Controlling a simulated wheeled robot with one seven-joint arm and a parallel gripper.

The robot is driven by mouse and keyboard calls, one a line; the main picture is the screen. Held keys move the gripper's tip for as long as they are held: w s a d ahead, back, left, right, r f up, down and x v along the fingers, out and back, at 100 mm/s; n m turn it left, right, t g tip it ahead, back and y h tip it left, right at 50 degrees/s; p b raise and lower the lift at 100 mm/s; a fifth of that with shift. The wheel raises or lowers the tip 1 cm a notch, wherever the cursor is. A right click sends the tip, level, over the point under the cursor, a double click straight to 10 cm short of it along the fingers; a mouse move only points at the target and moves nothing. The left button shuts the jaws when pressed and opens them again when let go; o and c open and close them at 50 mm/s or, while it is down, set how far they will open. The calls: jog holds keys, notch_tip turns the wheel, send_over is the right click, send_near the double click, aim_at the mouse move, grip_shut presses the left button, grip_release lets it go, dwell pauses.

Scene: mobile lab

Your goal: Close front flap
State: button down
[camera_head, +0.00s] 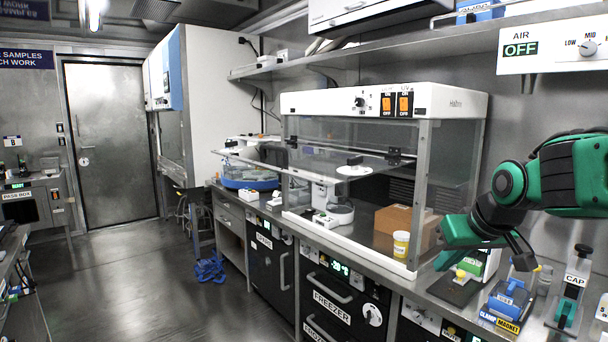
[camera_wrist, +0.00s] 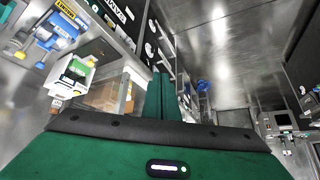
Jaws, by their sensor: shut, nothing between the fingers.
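The hood (camera_head: 385,103) is a white-topped clear cabinet on the bench in the head view. Its clear front flap (camera_head: 300,166) stands out from the front, raised roughly level, with a pale outer edge and dark hinges along the upper front. The front opening below it is uncovered. My gripper (camera_head: 442,264) is at the right of the hood, beside its right front post and apart from the flap. In the wrist view its green fingers (camera_wrist: 160,82) are shut together and empty. The flap cannot be made out clearly in the wrist view.
Inside the hood are a brown box (camera_head: 397,226), a yellow-labelled jar (camera_head: 401,244) and a white device (camera_head: 338,212). A blue clamp device (camera_head: 508,300) and a cap stand (camera_head: 570,290) are right of the hood. The aisle floor (camera_head: 150,280) is mostly clear.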

jog(key=w+a+r+n+t+y, duration=0.3)
jog(key=w+a+r+n, duration=0.1)
jog(key=w+a+r, duration=0.65)
notch_tip(320, 180, up, 8)
jog(key=n+t+y, duration=0.2)
jog(key=n+y, duration=0.1)
jog(key=y, duration=0.2)
send_over(304, 178)
jog(key=shift+f, duration=1.8)
jog(key=shift+a, duration=0.1)
